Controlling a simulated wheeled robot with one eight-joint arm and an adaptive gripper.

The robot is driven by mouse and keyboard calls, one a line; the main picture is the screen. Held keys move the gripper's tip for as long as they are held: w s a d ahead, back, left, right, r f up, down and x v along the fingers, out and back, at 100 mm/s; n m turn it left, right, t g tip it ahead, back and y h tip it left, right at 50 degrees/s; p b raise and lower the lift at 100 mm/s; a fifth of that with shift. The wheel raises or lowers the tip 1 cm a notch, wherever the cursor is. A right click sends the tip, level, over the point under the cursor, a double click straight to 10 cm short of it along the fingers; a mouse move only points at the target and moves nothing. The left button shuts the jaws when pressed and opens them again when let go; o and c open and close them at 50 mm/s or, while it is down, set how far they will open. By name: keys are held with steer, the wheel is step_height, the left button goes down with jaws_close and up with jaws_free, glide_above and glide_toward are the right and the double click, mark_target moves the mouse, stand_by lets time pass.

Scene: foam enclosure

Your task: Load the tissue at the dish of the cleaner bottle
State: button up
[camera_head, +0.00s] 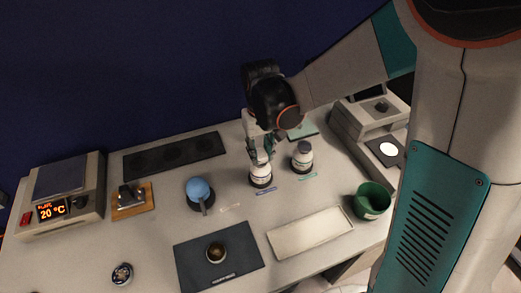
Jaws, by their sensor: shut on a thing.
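My gripper (262,152) points down and is shut on the top of a white bottle with a dark base (260,176); the fingers hide its upper end. The bottle looks upright at its place on the table, with a blue label strip in front. A second white bottle with a dark cap (302,158) stands just to its right, by a green label strip. I cannot tell which bottle is the cleaner. A small round dish with brownish contents (216,252) sits on a dark mat (245,273). I cannot make out a tissue for certain.
A pale rectangular tray (310,233) lies front right, beside a green cup (372,200). A blue round-topped item (199,190) stands left of the bottles. A hotplate reading 20 °C (56,210) is far left, and a grey stepped unit (370,125) is back right.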

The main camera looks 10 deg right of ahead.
mark_target(261, 153)
steer(key=shift+f+b, duration=0.65)
steer(key=shift+f, duration=0.2)
stand_by(0.6)
steer(key=shift+r, duration=0.1)
stand_by(0.4)
steer(key=shift+r+p, duration=2.45)
steer(key=shift+r, duration=1.05)
steer(key=shift+s+f, duration=0.1)
